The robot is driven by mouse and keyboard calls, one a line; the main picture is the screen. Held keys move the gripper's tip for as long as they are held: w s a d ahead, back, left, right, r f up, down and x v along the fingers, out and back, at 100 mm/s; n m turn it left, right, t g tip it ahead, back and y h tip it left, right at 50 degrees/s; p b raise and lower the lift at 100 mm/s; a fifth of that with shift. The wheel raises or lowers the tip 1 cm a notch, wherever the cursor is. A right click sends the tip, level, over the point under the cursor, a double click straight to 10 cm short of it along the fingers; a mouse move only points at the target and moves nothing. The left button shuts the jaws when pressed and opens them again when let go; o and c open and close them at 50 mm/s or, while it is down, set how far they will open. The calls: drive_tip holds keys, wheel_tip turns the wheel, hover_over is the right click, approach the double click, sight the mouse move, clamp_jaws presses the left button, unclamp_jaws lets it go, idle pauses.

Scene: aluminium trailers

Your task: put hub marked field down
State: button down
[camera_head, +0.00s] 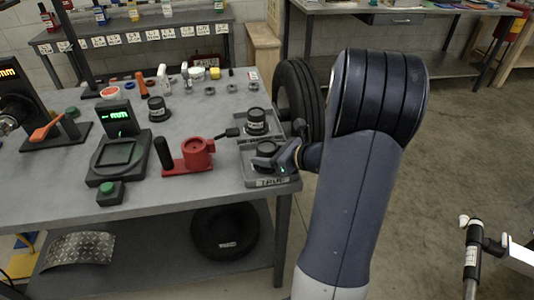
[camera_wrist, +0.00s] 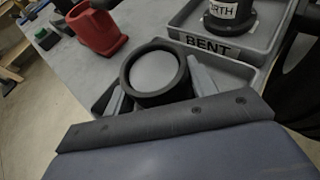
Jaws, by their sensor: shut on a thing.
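My gripper (camera_head: 272,160) is shut on a dark round hub (camera_head: 267,147) with a grey top. The hub is in or just above the front tray (camera_head: 272,182); I cannot tell if it touches the floor. In the wrist view the hub (camera_wrist: 154,72) sits between my two grey fingers, with the tray around it. No marking on its side shows. The rear tray (camera_wrist: 214,46), labelled BENT, holds another dark hub (camera_wrist: 232,14) with a white label ending in "RTH". That hub also shows in the head view (camera_head: 256,121).
A red fixture (camera_head: 196,155) with a black handle stands left of the trays. A black scale (camera_head: 118,157) with a green display and another labelled hub (camera_head: 158,109) are further left. A tire (camera_head: 297,95) stands behind the trays, close to my arm.

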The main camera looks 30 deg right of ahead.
drive_tip(key=c, duration=0.5)
unclamp_jaws()
drive_tip(key=shift+f, duration=0.1)
drive_tip(key=shift+r, duration=0.2)
drive_tip(key=p+v, duration=0.1)
drive_tip(key=v, duration=1.1)
drive_tip(key=shift+f, duration=0.1)
drive_tip(key=b+x, duration=0.1)
drive_tip(key=x, duration=1.1)
drive_tip(key=shift+a, duration=0.15)
drive_tip(key=shift+r+p, duration=0.3)
drive_tip(key=shift+r, duration=0.7)
